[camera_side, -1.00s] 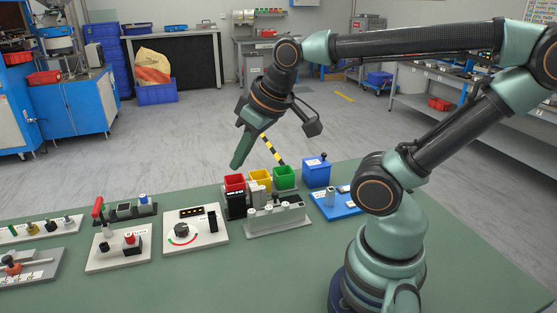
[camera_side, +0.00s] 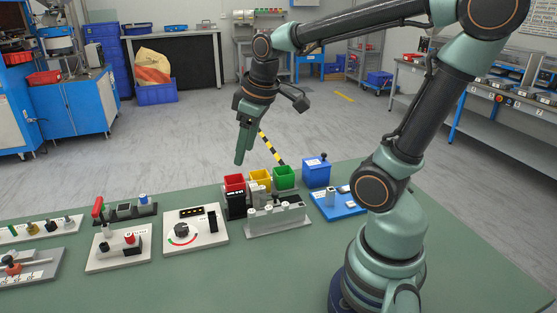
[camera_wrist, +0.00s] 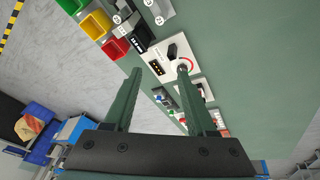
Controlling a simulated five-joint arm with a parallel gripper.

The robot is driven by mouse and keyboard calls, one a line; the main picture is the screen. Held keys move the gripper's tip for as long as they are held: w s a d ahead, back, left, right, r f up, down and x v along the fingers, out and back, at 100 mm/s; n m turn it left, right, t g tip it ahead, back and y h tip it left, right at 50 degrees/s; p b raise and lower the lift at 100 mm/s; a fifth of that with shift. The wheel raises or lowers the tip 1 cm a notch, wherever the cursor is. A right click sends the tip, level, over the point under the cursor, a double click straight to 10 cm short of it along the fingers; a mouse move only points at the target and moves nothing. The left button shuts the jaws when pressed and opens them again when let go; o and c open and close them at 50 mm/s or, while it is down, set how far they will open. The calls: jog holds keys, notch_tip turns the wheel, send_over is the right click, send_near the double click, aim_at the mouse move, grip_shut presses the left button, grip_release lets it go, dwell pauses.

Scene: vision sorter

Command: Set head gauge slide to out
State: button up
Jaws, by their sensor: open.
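My gripper (camera_side: 240,160) hangs in the air above and behind the red bin, fingers pointing down, apart from everything. In the wrist view my gripper (camera_wrist: 160,72) is open, with nothing between its two green fingers. A white panel (camera_side: 172,245) on the bench carries a round black knob (camera_side: 181,231) over a coloured arc, a dark display and an upright black slide piece (camera_side: 212,221) at its right. The panel also shows in the wrist view (camera_wrist: 150,54), beyond the fingertips. I cannot read any label naming the head gauge slide, nor tell its position.
Red (camera_side: 234,182), yellow (camera_side: 260,178) and green (camera_side: 284,176) bins stand behind a grey fixture (camera_side: 278,228). A blue box (camera_side: 316,172) is to their right. A red-button panel (camera_side: 115,262) and other fixtures lie left. The bench front is clear.

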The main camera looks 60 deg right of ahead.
jog(key=w+d+f+n+g, duration=0.2)
jog(key=d+f, duration=0.2)
jog(key=d, duration=0.4)
jog(key=n+g, duration=0.2)
send_over(276, 193)
notch_tip(276, 193, down, 4)
jog(key=shift+y, duration=0.4)
notch_tip(276, 193, down, 12)
jog(key=shift+a+f, duration=0.1)
jog(key=shift+f, duration=0.05)
grip_shut()
dwell(0.5)
